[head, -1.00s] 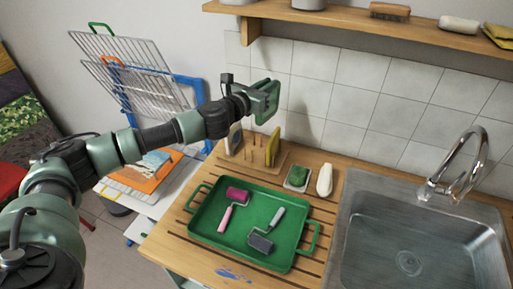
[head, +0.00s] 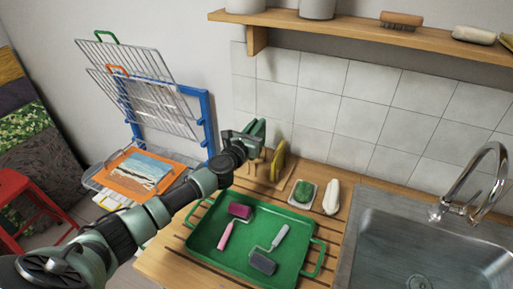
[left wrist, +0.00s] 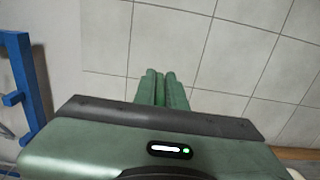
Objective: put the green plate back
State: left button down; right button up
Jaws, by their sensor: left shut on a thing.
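My left gripper (head: 254,133) is above the left part of the wooden peg rack (head: 264,178) on the counter. In the left wrist view its fingers (left wrist: 161,88) are shut with a narrow green strip between them. I take this strip to be the green plate (left wrist: 160,84) seen edge-on; its face does not show and its colour blends with the fingers. A yellow plate (head: 279,160) stands upright at the right of the rack. My gripper and forearm hide the rack's left part. I cannot tell whether the held plate touches the rack. My right gripper is not in view.
A green tray (head: 205,243) with two rollers lies in front of the rack. A soap dish (head: 303,192) and a white bottle (head: 331,197) stand to its right, before the sink (head: 385,235). A blue-framed wire drying rack (head: 208,125) is left; a shelf (head: 350,34) runs above.

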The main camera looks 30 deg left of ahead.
pick_arm(q)
notch_tip(320, 180, down, 6)
jog(key=b, duration=0.3)
jog(key=shift+f, duration=0.25)
jog(key=shift+w, duration=0.1)
jog(key=shift+f, duration=0.2)
jog(key=c, duration=1.5)
grip_release()
